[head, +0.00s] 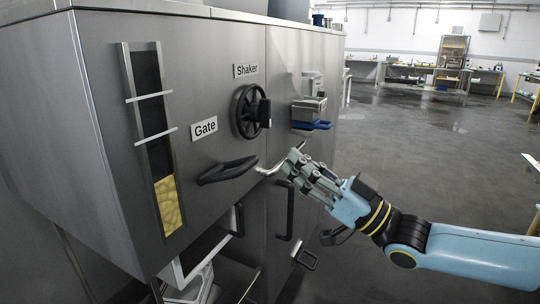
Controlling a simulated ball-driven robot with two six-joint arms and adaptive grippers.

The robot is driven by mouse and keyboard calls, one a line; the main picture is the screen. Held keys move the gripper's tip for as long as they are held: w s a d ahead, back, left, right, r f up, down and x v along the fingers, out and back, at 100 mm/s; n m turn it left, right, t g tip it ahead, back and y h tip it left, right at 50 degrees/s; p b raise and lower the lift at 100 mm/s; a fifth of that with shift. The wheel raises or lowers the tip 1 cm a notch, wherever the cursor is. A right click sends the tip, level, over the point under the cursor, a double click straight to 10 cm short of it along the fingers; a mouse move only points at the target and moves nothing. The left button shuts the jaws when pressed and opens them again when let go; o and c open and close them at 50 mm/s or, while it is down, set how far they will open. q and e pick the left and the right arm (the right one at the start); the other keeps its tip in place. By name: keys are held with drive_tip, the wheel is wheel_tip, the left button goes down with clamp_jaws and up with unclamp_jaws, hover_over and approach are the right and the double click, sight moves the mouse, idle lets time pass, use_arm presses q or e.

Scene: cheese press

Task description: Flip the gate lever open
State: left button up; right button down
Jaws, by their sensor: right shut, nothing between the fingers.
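The gate lever (228,171) is a black handle on the grey machine front, just below the "Gate" label (204,128). It lies nearly level, slanting slightly up to the right. My right gripper (290,166) is shut and empty. It is to the right of the lever, in front of a bent bare metal bar (268,170) and overlapping its right part in the picture. I cannot tell whether it touches the bar. My left gripper is not in view.
A black handwheel (248,112) sits under the "Shaker" label (246,71). A sight window (168,205) with yellow contents is at the left. A blue-handled box (311,125) and black door handles (285,211) are nearby. Open floor (430,150) lies to the right.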

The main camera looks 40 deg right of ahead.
drive_tip(key=x, duration=1)
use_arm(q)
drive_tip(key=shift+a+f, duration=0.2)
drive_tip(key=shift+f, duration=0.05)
use_arm(e)
drive_tip(key=f, duration=0.2)
drive_tip(key=s+f, duration=0.1)
drive_tip(key=f, duration=0.1)
drive_tip(key=shift+d, duration=0.25)
use_arm(q)
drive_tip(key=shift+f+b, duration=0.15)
drive_tip(key=shift+b, duration=0.25)
use_arm(e)
drive_tip(key=shift+f, duration=0.1)
